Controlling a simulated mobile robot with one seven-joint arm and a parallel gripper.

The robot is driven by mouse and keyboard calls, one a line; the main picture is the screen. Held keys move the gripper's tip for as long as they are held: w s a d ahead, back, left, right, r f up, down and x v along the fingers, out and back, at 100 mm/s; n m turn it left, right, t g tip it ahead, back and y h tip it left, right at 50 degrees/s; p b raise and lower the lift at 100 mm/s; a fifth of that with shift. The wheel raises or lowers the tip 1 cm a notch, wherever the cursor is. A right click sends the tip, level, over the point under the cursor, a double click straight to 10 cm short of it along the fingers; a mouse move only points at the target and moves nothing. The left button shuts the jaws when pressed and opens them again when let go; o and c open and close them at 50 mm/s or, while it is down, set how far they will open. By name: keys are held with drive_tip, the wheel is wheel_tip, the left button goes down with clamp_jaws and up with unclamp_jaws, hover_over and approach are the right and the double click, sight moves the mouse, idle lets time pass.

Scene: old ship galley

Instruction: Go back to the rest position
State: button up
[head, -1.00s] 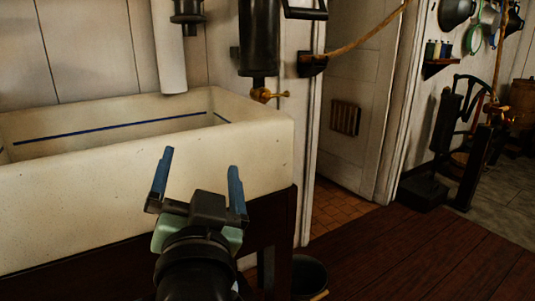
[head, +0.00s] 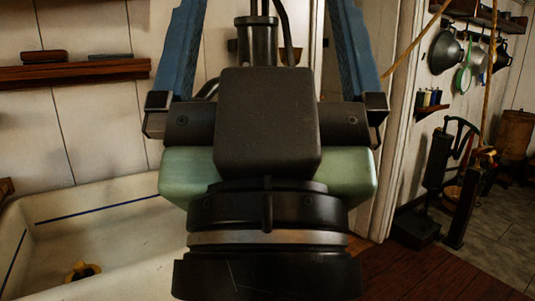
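My gripper (head: 268,45) fills the middle of the head view, close to the camera and raised. Its two blue fingers point up and stand wide apart. Nothing shows held between them; a dark pump body and pipes appear behind the gap. The fingertips run out of the top of the picture. The gripper body hides part of the sink, the wall and the doorway behind it.
A white sink (head: 95,206) with a blue line and a brass drain (head: 82,271) is at lower left. A wooden shelf (head: 75,74) is on the wall above it. A black iron machine (head: 452,180) stands at right on the floor. Dark floorboards show at lower right.

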wheel_tip(320, 180, up, 18)
drive_tip(key=p, duration=1.5)
